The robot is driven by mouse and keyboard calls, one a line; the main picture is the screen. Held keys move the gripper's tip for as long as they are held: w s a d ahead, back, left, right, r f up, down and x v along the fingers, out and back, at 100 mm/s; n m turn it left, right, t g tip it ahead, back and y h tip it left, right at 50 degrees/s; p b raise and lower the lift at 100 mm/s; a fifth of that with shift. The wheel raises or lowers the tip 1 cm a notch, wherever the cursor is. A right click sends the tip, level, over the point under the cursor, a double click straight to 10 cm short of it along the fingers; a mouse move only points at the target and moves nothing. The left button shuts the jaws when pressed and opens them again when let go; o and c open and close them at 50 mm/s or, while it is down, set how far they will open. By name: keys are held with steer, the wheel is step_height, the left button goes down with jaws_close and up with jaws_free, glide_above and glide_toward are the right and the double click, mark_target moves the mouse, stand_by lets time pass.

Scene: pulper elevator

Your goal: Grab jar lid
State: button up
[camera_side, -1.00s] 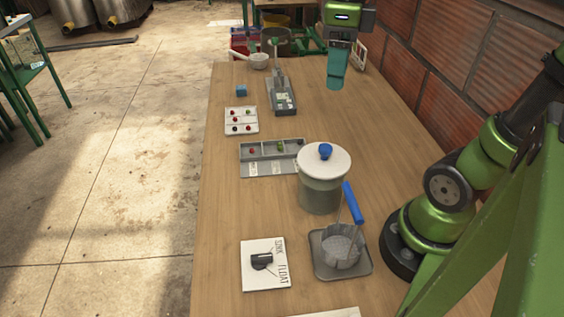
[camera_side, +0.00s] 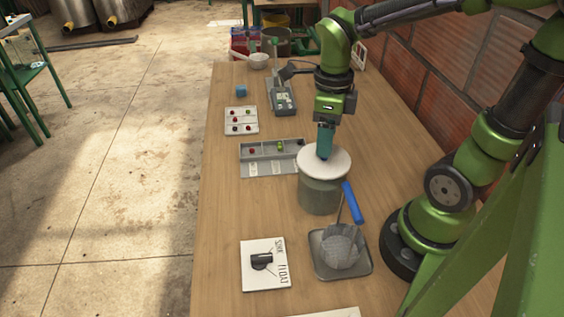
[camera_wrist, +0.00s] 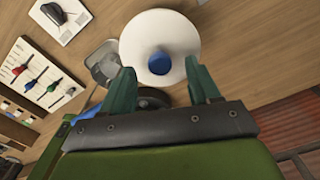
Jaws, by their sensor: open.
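The jar lid (camera_side: 338,166) is a round white disc lying on the grey-green jar (camera_side: 319,196) on the wooden table. In the wrist view the lid (camera_wrist: 172,28) has a blue knob (camera_wrist: 160,61) on top. My gripper (camera_side: 325,157) points down over the lid and hides the knob in the side view. In the wrist view my gripper (camera_wrist: 163,82) is open, with its two green fingers to either side of the knob. Nothing is held. I cannot tell whether the fingertips touch the lid.
A grey tray (camera_side: 324,270) with a blue-handled basket (camera_side: 342,247) stands close in front of the jar. A SINK/FLOAT card (camera_side: 277,279) lies left of it. A grey compartment tray (camera_side: 246,160) is behind the jar, left. The table's left strip is clear.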

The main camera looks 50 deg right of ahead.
steer(key=shift+f, duration=0.95)
jaws_close()
